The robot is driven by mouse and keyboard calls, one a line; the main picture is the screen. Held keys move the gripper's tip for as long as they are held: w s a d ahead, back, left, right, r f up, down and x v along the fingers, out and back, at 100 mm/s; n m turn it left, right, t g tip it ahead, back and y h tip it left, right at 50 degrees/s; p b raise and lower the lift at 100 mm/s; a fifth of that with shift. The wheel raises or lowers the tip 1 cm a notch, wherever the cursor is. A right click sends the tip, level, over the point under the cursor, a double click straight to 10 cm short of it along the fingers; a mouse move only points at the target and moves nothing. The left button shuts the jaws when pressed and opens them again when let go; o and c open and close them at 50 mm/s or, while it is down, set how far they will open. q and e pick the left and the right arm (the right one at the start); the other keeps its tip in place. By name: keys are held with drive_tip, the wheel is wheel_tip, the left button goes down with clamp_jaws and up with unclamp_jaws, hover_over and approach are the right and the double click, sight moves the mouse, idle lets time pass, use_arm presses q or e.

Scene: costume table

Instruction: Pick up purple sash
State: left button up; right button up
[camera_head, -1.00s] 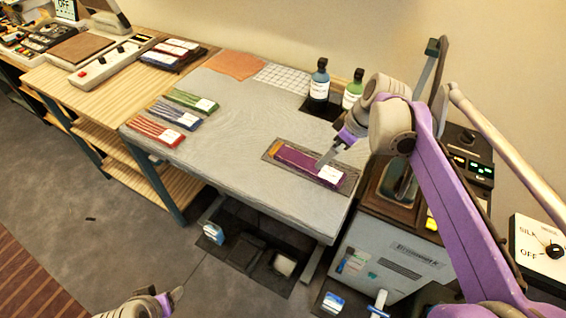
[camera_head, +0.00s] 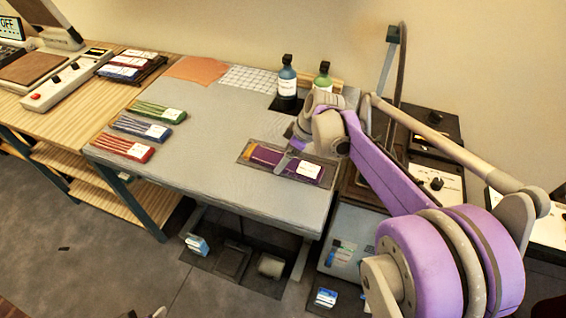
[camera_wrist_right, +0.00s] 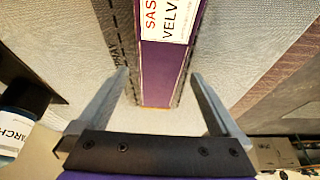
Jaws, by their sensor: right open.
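The purple sash (camera_head: 266,155) lies flat, folded into a strip with a white label, on a dark grey tray (camera_head: 245,153) at the right part of the grey table. My right gripper (camera_head: 287,160) is over the sash, left of its label. In the right wrist view my right gripper (camera_wrist_right: 161,78) is open, its fingers on either side of the purple sash (camera_wrist_right: 178,60) and the tray's edges; nothing is gripped. Whether the fingertips touch the cloth is unclear. Only a bit of my left gripper (camera_head: 150,314) shows at the bottom edge, so its jaws are unclear.
Green (camera_head: 158,112), blue (camera_head: 141,127) and red (camera_head: 123,147) labelled strips lie at the table's left. Two bottles (camera_head: 287,82) stand at the back, near my right arm. An orange cloth (camera_head: 202,68) lies at the back. The table's middle is clear.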

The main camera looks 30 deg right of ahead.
drive_tip(key=shift+w+a+f, duration=0.2)
drive_tip(key=shift+f, duration=0.45)
drive_tip(key=c, duration=1.3)
drive_tip(key=shift+r, duration=0.15)
